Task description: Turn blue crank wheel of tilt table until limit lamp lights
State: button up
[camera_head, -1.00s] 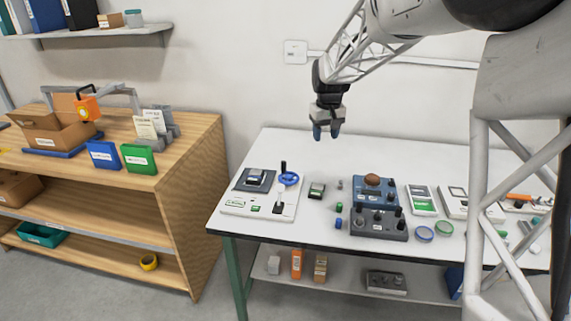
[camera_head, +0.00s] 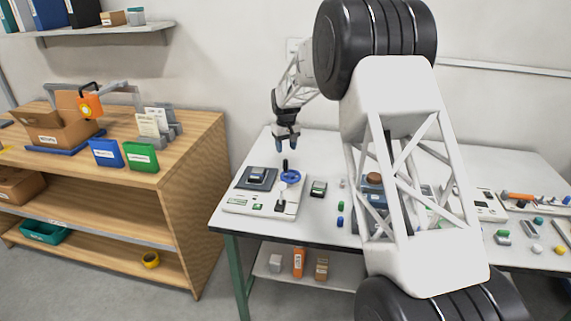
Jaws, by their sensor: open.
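The tilt table unit (camera_head: 240,202) is a pale panel on the left end of the white table. It carries a dark square platform (camera_head: 256,178) and a blue crank wheel (camera_head: 291,177) with an upright black handle. A black lever stands just in front of the wheel. My gripper (camera_head: 287,143) points down, open and empty, a little above and behind the wheel and apart from it in the picture. A lit limit lamp cannot be made out at this size.
A small dark-and-green device (camera_head: 318,188) stands right of the unit. My arm hides much of the table's middle. Small parts and tools lie at the right end. A wooden shelf unit (camera_head: 190,160) with boxes stands at the left.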

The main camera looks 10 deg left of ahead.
aim_at(286, 160)
jog(key=shift+w+a+f, duration=0.1)
jog(key=shift+a, duration=0.05)
jog(key=shift+f, duration=0.1)
jog(key=shift+f, duration=3.8)
grip_shut()
